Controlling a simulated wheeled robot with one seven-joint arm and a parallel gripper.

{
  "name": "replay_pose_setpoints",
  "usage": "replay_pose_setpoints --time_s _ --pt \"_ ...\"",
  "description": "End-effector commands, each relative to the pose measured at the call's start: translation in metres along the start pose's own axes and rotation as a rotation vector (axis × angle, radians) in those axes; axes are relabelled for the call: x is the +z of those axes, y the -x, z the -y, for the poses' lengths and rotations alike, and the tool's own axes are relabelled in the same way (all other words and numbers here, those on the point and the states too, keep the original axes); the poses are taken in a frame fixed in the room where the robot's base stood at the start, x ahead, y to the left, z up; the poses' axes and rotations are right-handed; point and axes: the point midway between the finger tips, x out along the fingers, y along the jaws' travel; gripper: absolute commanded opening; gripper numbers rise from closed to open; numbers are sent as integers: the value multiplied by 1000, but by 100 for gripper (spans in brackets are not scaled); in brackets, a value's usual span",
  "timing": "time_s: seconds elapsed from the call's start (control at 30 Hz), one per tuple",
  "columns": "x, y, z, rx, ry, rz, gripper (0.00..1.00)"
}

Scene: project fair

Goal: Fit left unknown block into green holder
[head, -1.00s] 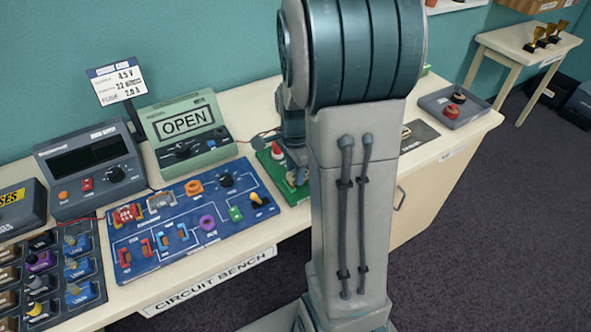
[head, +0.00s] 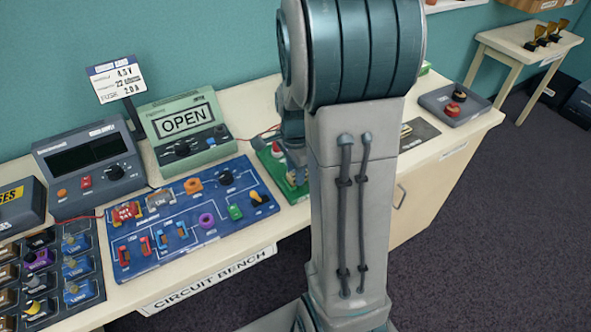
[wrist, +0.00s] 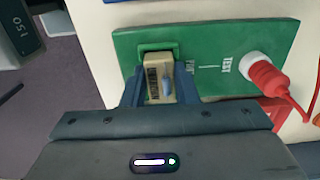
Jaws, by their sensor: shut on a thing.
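In the wrist view, my gripper (wrist: 160,92) is shut on a tan block (wrist: 157,80) with a dark barcode-like label and a small blue-grey knob. The block is at the green holder (wrist: 157,46), a raised green frame on a green board (wrist: 210,40). The block's far end meets or overlaps the holder's opening; I cannot tell if it is fully seated.
A red probe (wrist: 268,78) with a wire plugs into a white socket on the board's right. In the head view, a meter reading OPEN (head: 186,125), a blue circuit board (head: 190,222) and a block tray (head: 90,295) stand to the left on the bench.

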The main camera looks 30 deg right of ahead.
Motion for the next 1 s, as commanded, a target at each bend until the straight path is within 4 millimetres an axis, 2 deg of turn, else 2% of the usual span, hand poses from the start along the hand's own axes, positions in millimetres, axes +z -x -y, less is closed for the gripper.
replay_pose_setpoints --time_s 0.47,0.5,0.6,0.77,0.8,0.87,1.0 --pt "0 -6 0 0 0 0 4" --pt "0 -6 0 0 0 0 29" --pt "0 -6 0 0 0 0 52" --pt "0 -6 0 0 0 0 52" --pt "0 -6 0 0 0 0 55" --pt "0 -6 0 0 0 0 71" --pt "0 -6 0 0 0 0 74"
